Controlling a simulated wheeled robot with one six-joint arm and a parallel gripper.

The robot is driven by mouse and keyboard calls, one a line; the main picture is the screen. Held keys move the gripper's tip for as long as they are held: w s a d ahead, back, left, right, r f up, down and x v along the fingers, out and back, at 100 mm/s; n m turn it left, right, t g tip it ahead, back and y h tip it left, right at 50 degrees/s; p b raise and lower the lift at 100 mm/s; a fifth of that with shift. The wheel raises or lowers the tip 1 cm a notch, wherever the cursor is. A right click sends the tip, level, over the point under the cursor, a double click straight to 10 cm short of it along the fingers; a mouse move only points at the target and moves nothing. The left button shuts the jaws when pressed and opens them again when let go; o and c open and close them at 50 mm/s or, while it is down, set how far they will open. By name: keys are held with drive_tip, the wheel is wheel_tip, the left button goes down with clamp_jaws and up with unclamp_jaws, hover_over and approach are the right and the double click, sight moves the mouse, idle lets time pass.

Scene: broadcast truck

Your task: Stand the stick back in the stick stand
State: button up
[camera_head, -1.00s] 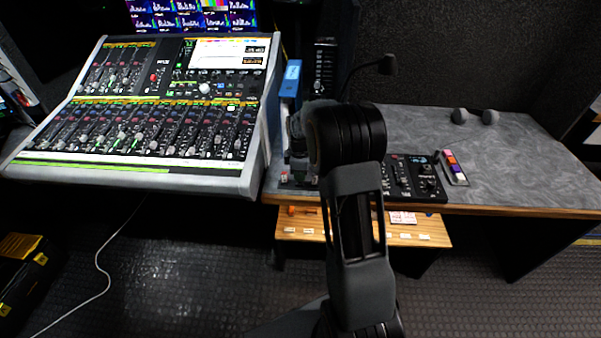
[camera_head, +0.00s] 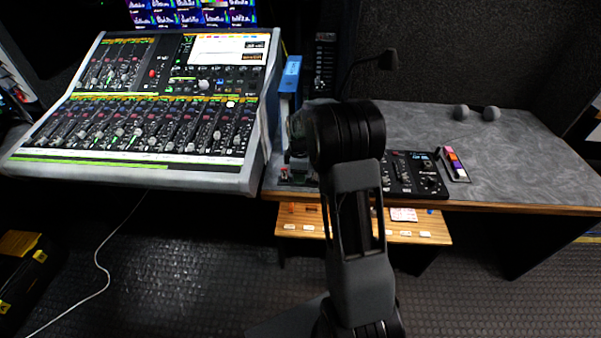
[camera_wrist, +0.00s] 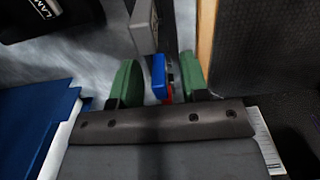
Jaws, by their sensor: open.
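A small blue block (camera_wrist: 159,77) with a red part beside it shows in the wrist view; it looks like the stick. My gripper (camera_wrist: 160,82) has its two green fingers apart, one on each side of the blue block, with visible gaps. I cannot tell what the block rests on. In the head view my arm hides most of the gripper and the stick, at the desk's left end. A narrow rack (camera_head: 461,175) with pink, orange, purple and white pieces lies on the desk to the right; it may be the stick stand.
A large mixing console (camera_head: 150,110) stands left of the arm. A blue upright object (camera_head: 290,74) and a black control panel (camera_head: 425,177) are close to the arm. A lamp (camera_head: 388,59) rises behind. The grey desk (camera_head: 530,165) is clear on the right.

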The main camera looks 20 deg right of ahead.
wheel_tip(320, 180, up, 14)
drive_tip(key=p, duration=0.2)
idle(0.4)
drive_tip(key=shift+f, duration=0.1)
idle(0.4)
drive_tip(key=s+a+r+m+t+p, duration=0.1)
drive_tip(key=s+a+r+m+p, duration=0.2)
drive_tip(key=s, duration=0.4)
drive_tip(key=s+a+r+m+t+p, duration=0.1)
drive_tip(key=s+a+r+m+p, duration=0.3)
drive_tip(key=s+r+m+p, duration=0.1)
drive_tip(key=s+a+r+m+t+p, duration=0.1)
drive_tip(key=s+a+r+m+p, duration=0.2)
drive_tip(key=s, duration=0.7)
wheel_tip(320, 180, up, 3)
drive_tip(key=shift+a+f+m+t+p, duration=0.15)
drive_tip(key=shift+a+m+t+p, duration=0.2)
drive_tip(key=shift+m+p, duration=0.25)
